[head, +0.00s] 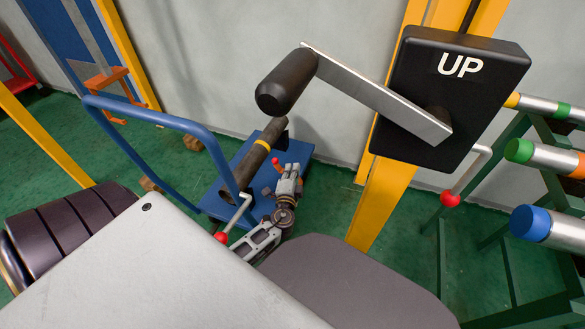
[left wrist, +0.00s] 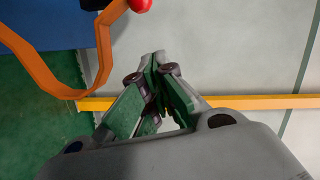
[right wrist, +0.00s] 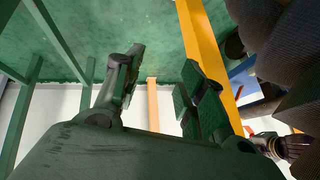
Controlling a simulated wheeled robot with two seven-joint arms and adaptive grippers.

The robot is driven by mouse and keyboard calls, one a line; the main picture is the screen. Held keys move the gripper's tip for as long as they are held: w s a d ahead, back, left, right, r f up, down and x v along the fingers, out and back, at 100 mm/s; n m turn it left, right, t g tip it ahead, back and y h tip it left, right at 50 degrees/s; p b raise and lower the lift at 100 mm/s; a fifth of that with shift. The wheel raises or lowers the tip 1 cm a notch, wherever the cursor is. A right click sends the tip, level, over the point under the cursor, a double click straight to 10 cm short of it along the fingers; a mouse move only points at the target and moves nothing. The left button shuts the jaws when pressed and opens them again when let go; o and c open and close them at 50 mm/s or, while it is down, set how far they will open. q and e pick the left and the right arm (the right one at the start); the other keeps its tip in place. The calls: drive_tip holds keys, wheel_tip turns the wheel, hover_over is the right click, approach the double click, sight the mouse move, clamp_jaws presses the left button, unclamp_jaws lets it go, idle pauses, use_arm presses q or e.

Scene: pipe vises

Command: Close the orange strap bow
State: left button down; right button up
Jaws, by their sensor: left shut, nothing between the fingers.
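The orange strap bow (left wrist: 62,92) shows in the left wrist view at the upper left. It is a bent orange band with a red knob (left wrist: 138,5) near its upper end. In the head view only a small orange piece (head: 279,166) shows beside my left gripper (head: 290,172), and the rest of it is hidden. My left gripper is shut and empty, and in the left wrist view its fingertips (left wrist: 157,68) are to the right of the strap, apart from it. My right gripper (right wrist: 158,70) is open and empty in the right wrist view, and is not seen in the head view.
A dark pipe with a yellow ring (head: 262,143) lies over a blue cart (head: 306,152) with a blue handle (head: 150,112). A black UP box (head: 430,125) with a crank hangs on a yellow post (head: 383,200). A green rack of pipes (head: 550,155) stands at right.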

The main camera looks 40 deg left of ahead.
use_arm(q)
drive_tip(key=v, duration=0.8)
drive_tip(key=shift+p, duration=0.45)
use_arm(e)
drive_tip(key=shift+w+d+r, duration=0.1)
drive_tip(key=shift+d+r, duration=0.1)
drive_tip(key=shift+r, duration=0.35)
drive_tip(key=shift+w+d+r, duration=0.1)
drive_tip(key=shift+d+r, duration=0.1)
drive_tip(key=shift+r, duration=0.35)
use_arm(q)
drive_tip(key=shift+s, duration=0.1)
use_arm(e)
drive_tip(key=shift+a, duration=0.1)
